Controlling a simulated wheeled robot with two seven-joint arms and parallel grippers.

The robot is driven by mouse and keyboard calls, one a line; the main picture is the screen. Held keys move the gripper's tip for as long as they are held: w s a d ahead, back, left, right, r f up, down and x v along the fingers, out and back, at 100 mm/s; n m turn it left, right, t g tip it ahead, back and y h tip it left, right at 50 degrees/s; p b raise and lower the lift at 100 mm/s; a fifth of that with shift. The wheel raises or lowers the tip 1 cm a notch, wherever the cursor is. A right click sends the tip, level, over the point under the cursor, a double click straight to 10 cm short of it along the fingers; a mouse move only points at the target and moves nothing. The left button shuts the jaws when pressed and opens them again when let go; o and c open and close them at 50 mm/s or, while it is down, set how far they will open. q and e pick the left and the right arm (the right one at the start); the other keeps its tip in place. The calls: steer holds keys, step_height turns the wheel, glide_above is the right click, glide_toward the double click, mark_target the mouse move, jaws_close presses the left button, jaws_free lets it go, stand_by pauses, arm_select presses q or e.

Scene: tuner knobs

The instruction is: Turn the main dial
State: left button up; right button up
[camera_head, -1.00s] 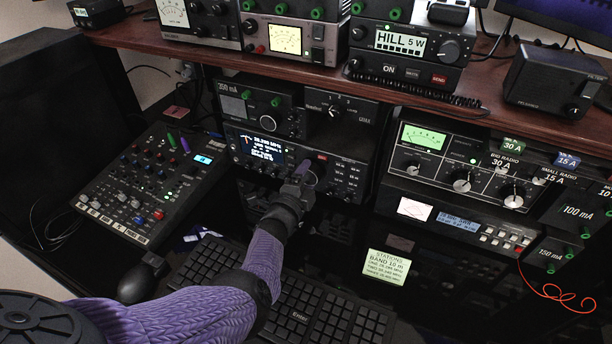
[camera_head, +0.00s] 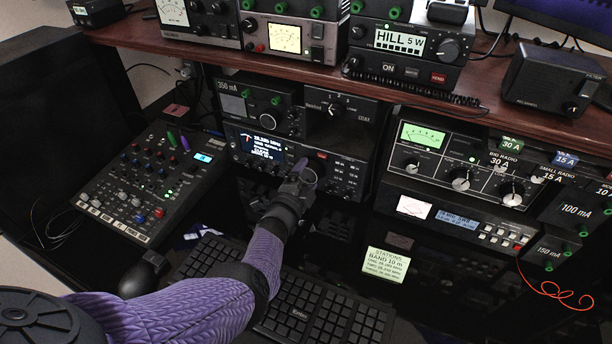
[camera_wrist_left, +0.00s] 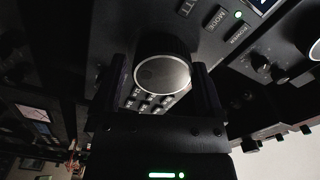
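The main dial (camera_head: 310,177) is a round knob on the front of the black radio (camera_head: 345,178), right of its lit display (camera_head: 262,145). In the left wrist view the dial (camera_wrist_left: 162,75) shows its round grey face between the two fingers. My left gripper (camera_head: 300,174) is at the dial and partly covers it in the head view. Its fingers (camera_wrist_left: 158,72) stand apart on either side of the dial, with a dark gap at the left; I cannot tell whether the right finger touches it. My right gripper is not in view.
A mixer panel (camera_head: 150,185) lies at left, and a keyboard (camera_head: 310,310) is under my left arm. A yellow-green station note (camera_head: 385,263) is below the radio. A tuner unit (camera_head: 450,165) stands at right. A wooden shelf (camera_head: 300,72) with more equipment is above.

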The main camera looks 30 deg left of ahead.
arm_select(q)
steer(key=shift+o, duration=0.3)
steer(key=shift+r, duration=0.1)
steer(key=shift+s+r+p, duration=0.1)
steer(key=shift+s+p, duration=0.2)
steer(key=shift+p, duration=0.05)
steer(key=s+p, duration=0.1)
steer(key=s, duration=0.2)
steer(key=s+p, duration=0.2)
steer(key=s, duration=0.1)
steer(key=s+p, duration=0.2)
steer(key=s, duration=0.1)
steer(key=shift+s+d, duration=0.2)
steer(key=shift+d, duration=0.1)
steer(key=shift+f, duration=0.2)
stand_by(0.5)
